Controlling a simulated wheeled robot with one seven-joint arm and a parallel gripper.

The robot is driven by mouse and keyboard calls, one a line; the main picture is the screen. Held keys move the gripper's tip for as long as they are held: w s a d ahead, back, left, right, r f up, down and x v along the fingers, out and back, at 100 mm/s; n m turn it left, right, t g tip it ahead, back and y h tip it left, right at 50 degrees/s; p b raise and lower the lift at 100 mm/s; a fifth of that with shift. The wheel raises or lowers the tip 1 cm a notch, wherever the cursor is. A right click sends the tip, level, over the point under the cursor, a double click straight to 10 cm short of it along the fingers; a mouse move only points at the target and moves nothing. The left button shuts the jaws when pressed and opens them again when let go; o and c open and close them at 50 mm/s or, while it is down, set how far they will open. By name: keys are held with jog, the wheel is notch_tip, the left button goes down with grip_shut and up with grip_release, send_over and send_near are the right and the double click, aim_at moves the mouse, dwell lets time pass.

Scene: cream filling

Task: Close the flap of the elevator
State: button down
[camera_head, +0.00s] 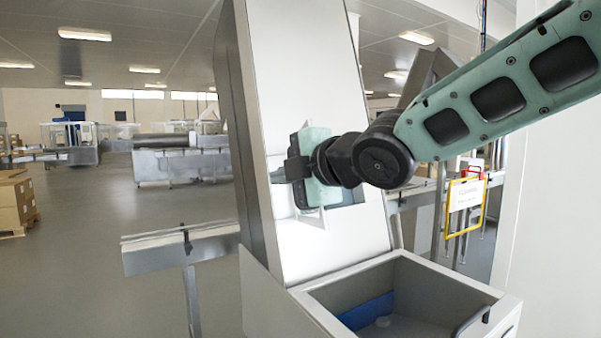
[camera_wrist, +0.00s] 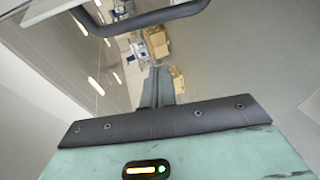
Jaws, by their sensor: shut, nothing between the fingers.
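The elevator (camera_head: 308,90) is a tall, pale inclined housing in the middle of the head view. My gripper (camera_head: 279,175) is shut and empty, pointing left in front of the housing. In the wrist view its fingers (camera_wrist: 156,88) are together. A dark bar handle (camera_wrist: 140,22) on a pale panel crosses the top there, apart from the fingertips in the picture.
An open bin (camera_head: 405,300) with a handle (camera_head: 470,321) juts out at the elevator's foot, below my arm. A metal conveyor (camera_head: 180,247) lies to the left. A yellow-framed sign (camera_head: 466,195) and a white wall are at right. Open floor lies at left.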

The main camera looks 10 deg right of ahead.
jog(key=shift+w+d+f+p, duration=0.15)
jog(key=shift+w+d+p, duration=0.2)
jog(key=shift+w+p, duration=0.3)
jog(key=shift+w+d+f+p, duration=0.15)
jog(key=shift+w+d+p, duration=0.2)
jog(key=shift+w+p, duration=0.3)
jog(key=shift+w+d+f+p, duration=0.15)
jog(key=shift+w+d+p, duration=0.2)
jog(key=shift+w+p, duration=0.3)
jog(key=shift+s, duration=0.15)
